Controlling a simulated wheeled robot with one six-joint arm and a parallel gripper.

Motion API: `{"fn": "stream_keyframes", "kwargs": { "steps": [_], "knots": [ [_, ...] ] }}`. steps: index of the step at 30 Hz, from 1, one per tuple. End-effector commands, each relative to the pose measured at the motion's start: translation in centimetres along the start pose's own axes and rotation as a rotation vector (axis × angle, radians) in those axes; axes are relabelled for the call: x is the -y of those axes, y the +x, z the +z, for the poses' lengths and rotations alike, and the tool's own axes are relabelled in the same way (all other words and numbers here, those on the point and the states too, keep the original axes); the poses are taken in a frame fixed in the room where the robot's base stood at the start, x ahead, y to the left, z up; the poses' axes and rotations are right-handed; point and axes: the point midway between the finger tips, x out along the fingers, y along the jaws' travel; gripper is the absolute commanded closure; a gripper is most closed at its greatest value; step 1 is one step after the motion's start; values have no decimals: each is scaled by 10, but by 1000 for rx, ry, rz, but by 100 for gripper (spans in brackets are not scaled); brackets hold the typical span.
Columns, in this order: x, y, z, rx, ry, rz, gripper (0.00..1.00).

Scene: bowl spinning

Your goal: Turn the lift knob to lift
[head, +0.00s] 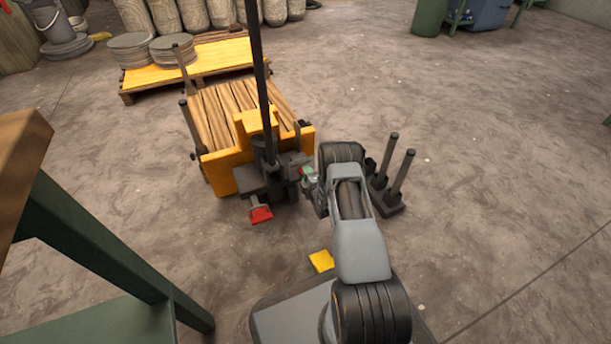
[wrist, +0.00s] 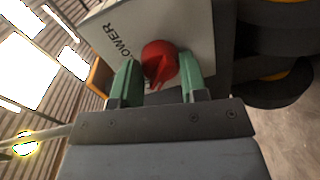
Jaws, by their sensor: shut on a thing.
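The lift knob (wrist: 160,62) is a red round knob with a raised grip, on a pale panel (wrist: 190,28) in the wrist view. Dark letters reading "OWER" show on the panel to the left of the knob. My gripper (wrist: 158,80) has its two green fingers on either side of the knob, shut on it. In the head view my gripper (head: 309,176) is at the right side of the yellow lift cart (head: 228,172), beside its dark upright post (head: 262,80). A red pedal (head: 261,215) sits low at the front of the cart.
Wooden slats (head: 235,105) lie on the cart. Behind it stands a yellow pallet (head: 195,65) with round discs and sacks. A dark stand with two posts (head: 392,180) is right of my arm. A green-framed table (head: 100,235) is at the left. The right floor is open.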

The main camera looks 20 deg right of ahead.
Motion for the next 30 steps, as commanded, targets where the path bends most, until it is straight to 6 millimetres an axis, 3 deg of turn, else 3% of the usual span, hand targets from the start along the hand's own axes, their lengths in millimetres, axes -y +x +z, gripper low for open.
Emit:
{"fn": "stream_keyframes", "kwargs": {
  "steps": [7, 8, 15, 24, 30],
  "knots": [
    [1, -1, 0, 1, 0, -3, 84],
    [1, -1, 0, 1, 0, -3, 58],
    [0, 0, 0, 0, 0, -1, 35],
    [0, -3, 0, 0, 1, -2, 35],
    [-3, -29, 0, 1, 2, -4, 35]
  ]
}}
